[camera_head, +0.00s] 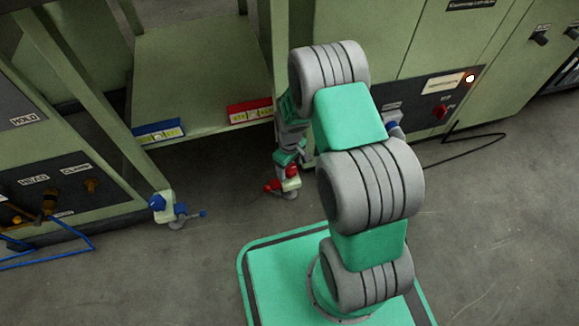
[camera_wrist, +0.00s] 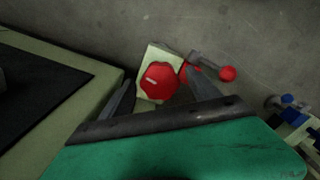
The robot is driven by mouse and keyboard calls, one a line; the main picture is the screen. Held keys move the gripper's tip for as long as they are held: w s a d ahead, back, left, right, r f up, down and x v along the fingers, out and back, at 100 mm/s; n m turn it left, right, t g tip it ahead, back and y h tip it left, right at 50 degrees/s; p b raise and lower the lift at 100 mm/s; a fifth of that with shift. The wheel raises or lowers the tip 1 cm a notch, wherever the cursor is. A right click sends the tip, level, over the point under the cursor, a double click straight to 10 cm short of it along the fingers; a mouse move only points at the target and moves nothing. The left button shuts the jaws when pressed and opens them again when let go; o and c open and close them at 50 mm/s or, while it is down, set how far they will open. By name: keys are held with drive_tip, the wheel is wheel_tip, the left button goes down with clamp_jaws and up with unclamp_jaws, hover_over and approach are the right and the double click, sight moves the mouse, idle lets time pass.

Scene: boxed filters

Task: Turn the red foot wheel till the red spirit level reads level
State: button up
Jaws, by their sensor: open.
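The red foot wheel (camera_wrist: 160,82) is a lobed red knob with a pale mark on its face, on a cream block (camera_wrist: 155,57) at the foot of the bench leg. In the head view the red wheel (camera_head: 292,171) is partly hidden by my arm. My gripper (camera_wrist: 159,78) is open, with one finger on either side of the wheel; I cannot tell whether they touch it. My gripper also shows in the head view (camera_head: 289,160), low at the foot. The red spirit level (camera_head: 250,112) is on the shelf's front edge; its bubble is too small to read.
A red-knobbed lever (camera_wrist: 227,73) sticks out beside the wheel. A blue spirit level (camera_head: 160,133) and blue foot wheel (camera_head: 157,202) are at the shelf's left end. A green cabinet (camera_head: 440,75) stands at right, with a black cable on the floor. The floor in front is clear.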

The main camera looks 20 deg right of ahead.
sight(290, 168)
wheel_tip(290, 168, up, 8)
drive_tip(key=p, duration=0.4)
drive_tip(key=shift+f, duration=0.1)
